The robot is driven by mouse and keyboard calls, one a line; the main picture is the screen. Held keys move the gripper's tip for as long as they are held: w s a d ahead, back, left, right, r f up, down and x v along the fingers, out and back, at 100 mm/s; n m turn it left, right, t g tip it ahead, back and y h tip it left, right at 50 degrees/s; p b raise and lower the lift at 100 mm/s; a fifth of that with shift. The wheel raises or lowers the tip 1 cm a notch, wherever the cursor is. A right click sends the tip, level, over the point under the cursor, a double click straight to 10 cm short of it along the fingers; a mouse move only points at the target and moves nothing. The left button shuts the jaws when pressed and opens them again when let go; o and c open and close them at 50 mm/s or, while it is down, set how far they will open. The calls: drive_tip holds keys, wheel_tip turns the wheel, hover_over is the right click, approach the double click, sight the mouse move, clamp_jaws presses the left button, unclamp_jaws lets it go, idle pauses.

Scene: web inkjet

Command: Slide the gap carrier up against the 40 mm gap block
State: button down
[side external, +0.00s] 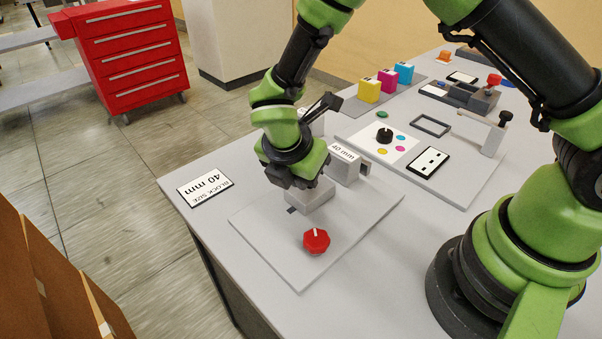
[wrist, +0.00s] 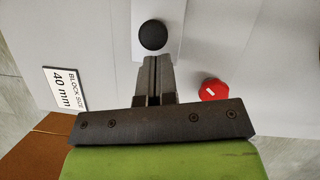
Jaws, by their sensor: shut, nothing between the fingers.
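The 40 mm gap block (side external: 343,155), a grey block with a "40 mm" label on top, stands on the pale plate just behind my gripper (side external: 298,183). A light grey block (side external: 313,197), which looks like the gap carrier, is low under my gripper, in front of the labelled block. My gripper hides part of it and any gap between the two. In the wrist view, my gripper's fingers (wrist: 152,72) are together and empty. Their tips are just short of a round black knob (wrist: 152,35) on a pale block (wrist: 170,12); contact cannot be told.
A red knob (side external: 316,240) sits near the plate's front corner; it also shows in the wrist view (wrist: 214,90). A "BLOCK SIZE 40 mm" card (side external: 205,187) lies at the table's left edge. The pale plate (side external: 275,250) is bare around the red knob.

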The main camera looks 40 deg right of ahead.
sight(325, 179)
drive_tip(key=shift+d, duration=2.3)
